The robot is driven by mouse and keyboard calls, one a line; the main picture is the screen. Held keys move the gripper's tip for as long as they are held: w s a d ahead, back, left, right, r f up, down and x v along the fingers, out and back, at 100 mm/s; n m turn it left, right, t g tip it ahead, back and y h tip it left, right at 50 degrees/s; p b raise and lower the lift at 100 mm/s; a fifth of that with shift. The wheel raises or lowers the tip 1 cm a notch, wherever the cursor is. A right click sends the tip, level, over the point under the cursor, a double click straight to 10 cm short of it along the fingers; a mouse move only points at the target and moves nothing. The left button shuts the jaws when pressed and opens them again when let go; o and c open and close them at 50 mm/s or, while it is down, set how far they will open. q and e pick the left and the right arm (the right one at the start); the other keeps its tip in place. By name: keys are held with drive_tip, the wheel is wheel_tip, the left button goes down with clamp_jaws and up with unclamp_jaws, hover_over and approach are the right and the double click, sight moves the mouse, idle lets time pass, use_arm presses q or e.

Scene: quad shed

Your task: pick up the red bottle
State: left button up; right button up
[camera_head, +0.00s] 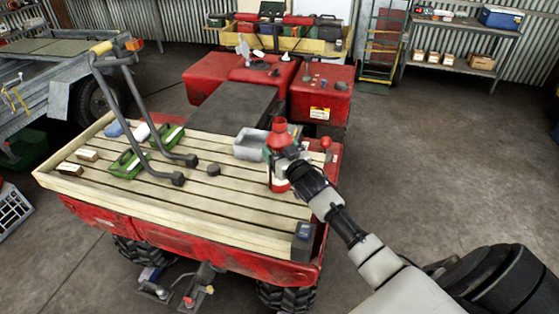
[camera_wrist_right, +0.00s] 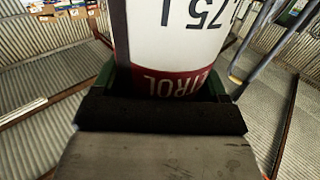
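The red bottle (camera_head: 280,137) stands upright on the slatted wooden rack (camera_head: 215,212), near its right side. It has a red top and a white label band, partly hidden by my right gripper (camera_head: 286,158). My right gripper comes in from the right and is at the bottle's upper body. In the right wrist view the bottle (camera_wrist_right: 170,40) fills the top middle, its white and red label right behind a dark finger pad. The far side of the bottle is hidden, so I cannot tell whether the fingers are closed on it. My left gripper is not in view.
A grey tray (camera_head: 249,145) sits just left of the bottle. Green boxes (camera_head: 128,164) and a dark tubular frame (camera_head: 130,95) are further left. Open floor (camera_head: 440,150) lies right.

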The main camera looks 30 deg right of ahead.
sight(286, 144)
drive_tip(key=shift+c, duration=1.4)
drive_tip(key=shift+r, duration=0.15)
drive_tip(key=shift+r+b, duration=0.3)
drive_tip(key=shift+r, duration=0.75)
drive_tip(key=shift+d+r, duration=0.1)
drive_tip(key=shift+r, duration=0.8)
drive_tip(key=s+d+r+b, duration=0.3)
drive_tip(key=s+d+r, duration=0.3)
drive_tip(key=d, duration=0.3)
drive_tip(key=shift+s+d+r, duration=0.15)
drive_tip(key=shift+s+r, duration=0.2)
drive_tip(key=shift+r, duration=0.05)
